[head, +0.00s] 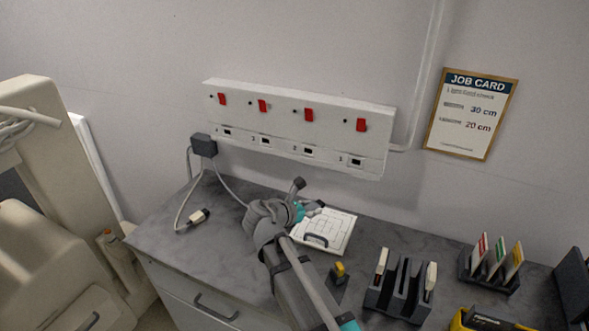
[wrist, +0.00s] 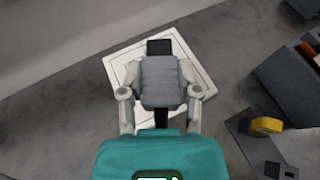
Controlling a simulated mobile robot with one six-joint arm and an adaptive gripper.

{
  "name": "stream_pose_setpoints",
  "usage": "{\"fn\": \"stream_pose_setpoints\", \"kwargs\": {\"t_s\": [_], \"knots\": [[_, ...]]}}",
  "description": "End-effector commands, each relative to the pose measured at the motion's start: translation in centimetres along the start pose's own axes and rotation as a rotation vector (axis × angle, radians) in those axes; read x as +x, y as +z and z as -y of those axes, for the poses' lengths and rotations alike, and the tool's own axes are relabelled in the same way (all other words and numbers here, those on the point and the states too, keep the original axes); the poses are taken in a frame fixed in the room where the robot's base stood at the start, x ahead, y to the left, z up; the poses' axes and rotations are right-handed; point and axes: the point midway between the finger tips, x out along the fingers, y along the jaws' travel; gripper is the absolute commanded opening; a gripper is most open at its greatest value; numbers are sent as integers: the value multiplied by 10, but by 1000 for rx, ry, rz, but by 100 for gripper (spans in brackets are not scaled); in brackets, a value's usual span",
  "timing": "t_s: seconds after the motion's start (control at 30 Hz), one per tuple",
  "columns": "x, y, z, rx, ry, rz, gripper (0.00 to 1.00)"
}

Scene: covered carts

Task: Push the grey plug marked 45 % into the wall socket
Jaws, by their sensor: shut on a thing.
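My gripper (head: 308,208) is above the worktop, over a white panel. In the wrist view my gripper (wrist: 160,92) is shut on a ribbed grey thing with a dark end, which I take for the grey plug (wrist: 160,82). Its 45 % mark does not show. In the head view a dark grey end (head: 298,185) stands out at the gripper, clear of the wall. The wall socket strip (head: 290,125) is white, with several red switches above several dark socket openings. It is up and behind my gripper.
A dark adapter (head: 203,145) with cables sits at the strip's left end. A loose connector (head: 199,216) lies on the worktop (head: 165,222). The white panel (head: 341,229) has a handle. A dark rack (head: 399,291) and a card holder (head: 489,271) stand to the right.

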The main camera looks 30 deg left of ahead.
Motion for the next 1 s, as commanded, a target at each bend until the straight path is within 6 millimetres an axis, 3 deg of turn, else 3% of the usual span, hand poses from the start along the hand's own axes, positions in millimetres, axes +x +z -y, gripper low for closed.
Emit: {"fn": "stream_pose_setpoints", "kwargs": {"t_s": [0.27,0.6,1.0], "knots": [[-10,29,-20,-45,102,-10,0],[-31,73,-58,-131,309,-8,0],[-41,88,-76,-168,407,3,0]]}}
